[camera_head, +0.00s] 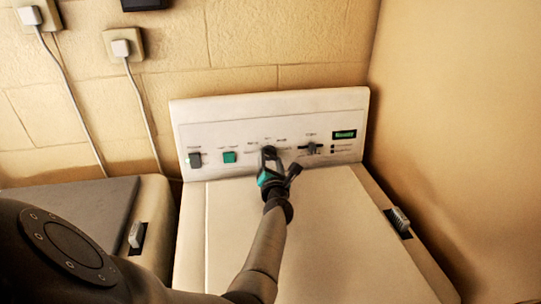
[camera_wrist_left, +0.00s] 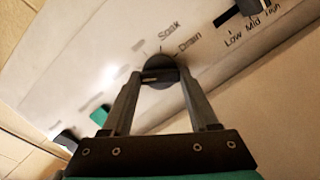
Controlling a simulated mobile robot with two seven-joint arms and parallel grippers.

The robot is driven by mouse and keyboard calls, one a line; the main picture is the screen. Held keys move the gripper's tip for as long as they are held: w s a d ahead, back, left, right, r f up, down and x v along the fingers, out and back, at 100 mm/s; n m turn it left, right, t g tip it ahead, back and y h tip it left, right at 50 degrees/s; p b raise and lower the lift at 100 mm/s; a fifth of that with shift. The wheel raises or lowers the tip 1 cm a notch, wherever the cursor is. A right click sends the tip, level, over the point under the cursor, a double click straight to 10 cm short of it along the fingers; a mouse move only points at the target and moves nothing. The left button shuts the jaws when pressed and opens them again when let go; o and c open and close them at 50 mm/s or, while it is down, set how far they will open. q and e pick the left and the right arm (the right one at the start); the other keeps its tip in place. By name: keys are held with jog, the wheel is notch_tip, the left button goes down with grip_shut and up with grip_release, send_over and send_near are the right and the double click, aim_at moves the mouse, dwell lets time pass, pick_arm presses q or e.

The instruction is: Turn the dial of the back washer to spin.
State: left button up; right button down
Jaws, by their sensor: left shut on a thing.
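The white washer (camera_head: 290,240) has an upright control panel (camera_head: 215,125) at its rear, against the wall. In the left wrist view its round dark dial (camera_wrist_left: 160,66) sits between my fingertips, with the labels Soak and Drain printed above and to the right of it. My left gripper (camera_head: 270,153) reaches the middle of the panel, and its two fingers are shut on the dial's sides. The other dial labels are hidden or too small to read, and I cannot tell which setting the dial points to. My right gripper is not in view.
A green button (camera_head: 229,157) and a dark knob (camera_head: 195,160) are left of the dial. A slider (camera_head: 312,148) marked Low, Mid and High and a green display (camera_head: 345,134) are to the right. Another appliance (camera_head: 70,198) stands at left. Plugs (camera_head: 121,47) hang on the wall.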

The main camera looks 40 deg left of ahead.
pick_arm(q)
jog(key=m+p, duration=0.1)
jog(key=m, duration=0.1)
jog(key=m+h+p, duration=0.1)
jog(key=m+p, duration=0.2)
jog(key=m, duration=0.2)
jog(key=shift+r+p, duration=0.3)
jog(key=shift+p, duration=0.05)
jog(key=shift+a+f+m+h+p, duration=0.1)
jog(key=shift+m+h+p, duration=0.5)
jog(key=shift+m+p, duration=1.4)
jog(key=shift+m+b, duration=0.35)
jog(key=shift+m, duration=0.25)
jog(key=o, duration=1.4)
jog(key=shift+s, duration=0.1)
